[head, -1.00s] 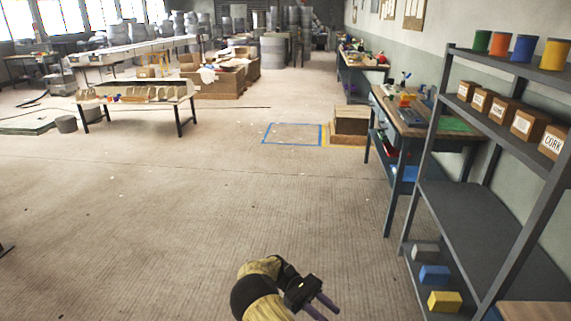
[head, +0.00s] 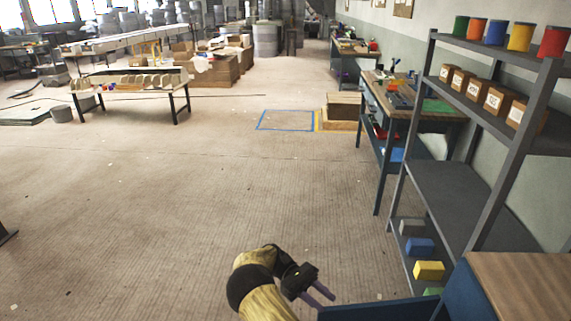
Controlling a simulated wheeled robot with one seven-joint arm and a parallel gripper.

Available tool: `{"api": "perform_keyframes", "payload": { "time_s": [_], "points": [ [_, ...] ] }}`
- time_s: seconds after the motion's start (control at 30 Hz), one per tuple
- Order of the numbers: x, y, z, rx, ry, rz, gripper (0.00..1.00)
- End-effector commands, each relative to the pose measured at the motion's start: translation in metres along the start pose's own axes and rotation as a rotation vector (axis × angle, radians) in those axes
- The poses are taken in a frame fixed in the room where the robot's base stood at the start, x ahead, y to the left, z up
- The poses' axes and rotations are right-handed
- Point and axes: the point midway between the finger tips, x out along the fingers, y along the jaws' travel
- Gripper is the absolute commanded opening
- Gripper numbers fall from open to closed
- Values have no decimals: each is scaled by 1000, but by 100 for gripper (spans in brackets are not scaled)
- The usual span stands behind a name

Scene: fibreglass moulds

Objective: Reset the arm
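My gripper (head: 318,294) is at the bottom middle of the head view, at the end of my yellow and black arm. Its two purple-grey fingers point down and to the right with a gap between them. Nothing shows between the fingers. The gripper is over the floor, just above and beside a blue edge at the bottom of the view; I cannot tell whether they touch.
A grey shelf unit (head: 455,195) at right holds coloured cans, labelled boxes and coloured blocks. A wood-topped blue bench (head: 525,290) stands at bottom right. A workbench (head: 430,108) is beyond the shelf. Open floor (head: 180,190) lies left, with a blue taped square (head: 286,111).

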Motion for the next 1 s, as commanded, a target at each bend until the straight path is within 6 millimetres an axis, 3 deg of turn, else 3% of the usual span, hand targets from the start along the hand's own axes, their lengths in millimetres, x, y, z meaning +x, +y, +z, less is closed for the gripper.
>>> {"api": "perform_keyframes", "payload": {
  "time_s": [0.57, 1.0],
  "points": [
    [22, 18, -11, 4, 172, -45, 32],
    [67, 33, -41, 72, 568, -173, 32]
  ]
}}
